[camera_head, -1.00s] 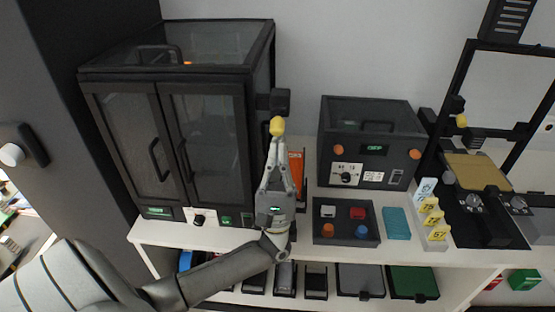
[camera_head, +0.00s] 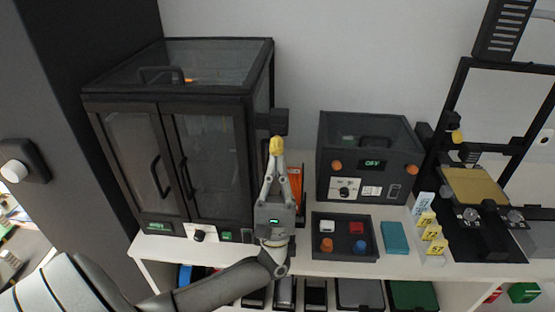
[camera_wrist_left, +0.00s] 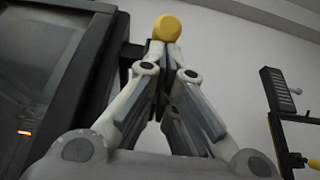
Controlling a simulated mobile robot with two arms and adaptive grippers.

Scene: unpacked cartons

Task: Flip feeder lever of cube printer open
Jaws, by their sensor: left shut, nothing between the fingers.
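The cube printer (camera_head: 205,150) is the large black enclosure with two glass doors at the left of the head view. A small black feeder block (camera_head: 267,122) sticks out from its right side. Below the block is a yellow rounded lever end (camera_head: 277,145), which also shows at the top middle of the left wrist view (camera_wrist_left: 167,28). My left gripper (camera_head: 276,158) points up, its fingers closed together directly under the yellow end. The tips look in contact with it or very near; I cannot tell which. The gripper's tips hide the lever's lower part. My right gripper is out of view.
A smaller black box machine (camera_head: 366,160) stands right of my gripper. A dark tray of coloured blocks (camera_head: 345,250) and yellow number tags (camera_head: 430,232) lie before it. An open-frame printer (camera_head: 480,190) stands at the right. An orange object (camera_head: 296,182) is close behind my gripper.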

